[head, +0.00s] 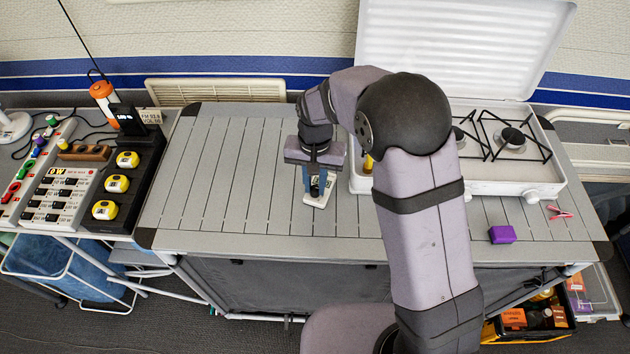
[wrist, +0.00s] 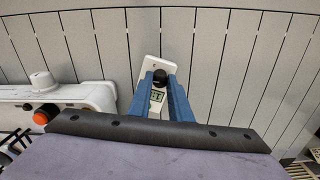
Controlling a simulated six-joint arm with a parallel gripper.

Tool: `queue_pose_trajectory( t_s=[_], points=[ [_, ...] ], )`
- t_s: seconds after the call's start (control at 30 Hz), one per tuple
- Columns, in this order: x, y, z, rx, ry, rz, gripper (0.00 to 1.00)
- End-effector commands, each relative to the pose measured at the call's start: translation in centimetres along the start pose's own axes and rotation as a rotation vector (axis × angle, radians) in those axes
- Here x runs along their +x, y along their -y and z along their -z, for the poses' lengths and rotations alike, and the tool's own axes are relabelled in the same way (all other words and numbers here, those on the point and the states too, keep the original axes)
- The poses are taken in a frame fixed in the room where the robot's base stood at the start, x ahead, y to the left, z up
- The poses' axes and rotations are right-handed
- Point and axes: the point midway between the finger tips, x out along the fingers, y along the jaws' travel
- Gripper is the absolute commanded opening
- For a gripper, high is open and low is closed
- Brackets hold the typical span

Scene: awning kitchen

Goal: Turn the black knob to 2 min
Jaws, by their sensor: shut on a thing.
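A small white timer (head: 327,197) with a black knob lies on the slatted grey table, under my gripper (head: 316,190). In the wrist view the white timer (wrist: 150,68) shows beyond and between the blue fingers, with a small greenish display whose digits I cannot read for sure. The black knob (wrist: 160,76) sits between the fingertips of my gripper (wrist: 160,84), which is shut on it. The fingers point down at the timer. The knob's setting is too small to tell.
A white camp stove (head: 480,185) with its lid up stands right of the gripper. A purple block (head: 502,234) and a pink clip (head: 559,212) lie at the table's right. The slatted table (head: 220,190) is clear to the left, up to a black rack (head: 130,185) with yellow-faced dials.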

Motion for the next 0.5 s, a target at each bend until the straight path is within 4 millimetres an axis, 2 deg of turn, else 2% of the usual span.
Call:
queue_pose_trajectory(
  t_s=[0.2,0.5],
  points=[
    [-0.09,0.01,0.03,0.105,-0.001,0.001,0.0],
    [-0.06,0.02,0.05,0.157,-0.002,0.001,0.0]
  ],
)
